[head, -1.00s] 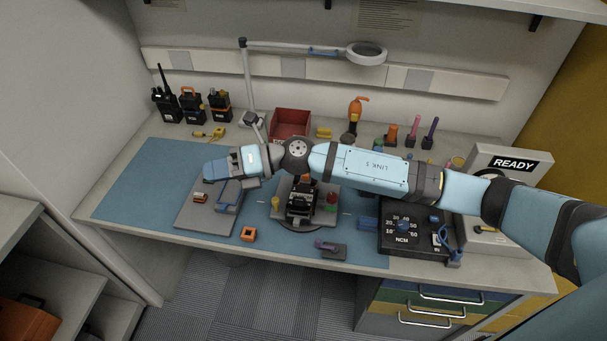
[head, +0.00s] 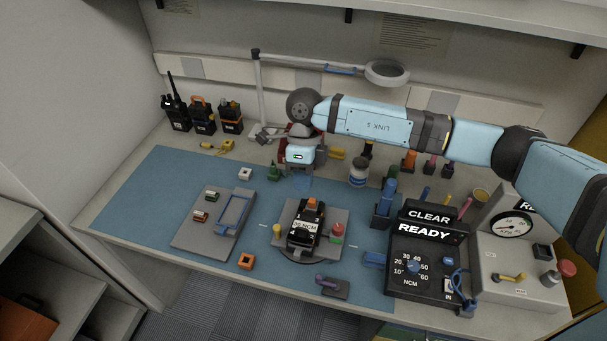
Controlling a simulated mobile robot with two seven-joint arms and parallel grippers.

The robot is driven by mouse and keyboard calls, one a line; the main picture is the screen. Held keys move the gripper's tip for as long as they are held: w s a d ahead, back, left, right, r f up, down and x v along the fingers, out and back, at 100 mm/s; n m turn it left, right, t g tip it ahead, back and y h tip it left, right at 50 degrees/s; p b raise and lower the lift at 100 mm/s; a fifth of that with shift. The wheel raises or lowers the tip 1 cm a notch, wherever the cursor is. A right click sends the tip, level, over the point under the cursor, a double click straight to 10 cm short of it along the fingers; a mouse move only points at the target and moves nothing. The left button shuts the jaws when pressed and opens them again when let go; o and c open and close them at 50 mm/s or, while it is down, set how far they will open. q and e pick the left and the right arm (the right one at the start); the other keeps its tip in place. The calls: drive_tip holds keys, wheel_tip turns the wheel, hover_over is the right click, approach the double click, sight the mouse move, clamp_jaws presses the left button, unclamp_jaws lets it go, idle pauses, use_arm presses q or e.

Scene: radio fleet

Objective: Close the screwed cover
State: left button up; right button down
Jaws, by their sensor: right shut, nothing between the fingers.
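A black radio (head: 301,236) with an orange top part and a white label reading NCM lies on a grey fixture (head: 330,216) in the middle of the blue mat. Which part of it is the screwed cover cannot be told at this size. My left gripper is out of view.
A grey plate (head: 196,236) left of the radio carries a blue frame (head: 247,195) and two small parts. A black torque box (head: 425,262) reads CLEAR and READY. An orange square ring (head: 246,261) and a purple-handled piece (head: 328,282) lie in front. Several radios stand back left.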

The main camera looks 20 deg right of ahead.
sight(301, 229)
drive_tip(key=p+x, duration=0.2)
drive_tip(key=x, duration=0.8)
drive_tip(key=shift+f, duration=0.2)
drive_tip(key=shift+s+a+f, duration=0.1)
drive_tip(key=shift+f, duration=0.05)
drive_tip(key=b+x, duration=0.1)
drive_tip(key=b, duration=0.1)
drive_tip(key=shift+s+a+f+b, duration=0.2)
drive_tip(key=shift+s+f+b, duration=0.05)
drive_tip(key=shift+f+b, duration=0.1)
drive_tip(key=shift+s+r, duration=0.1)
drive_tip(key=shift+r, duration=0.05)
drive_tip(key=shift+r, duration=0.15)
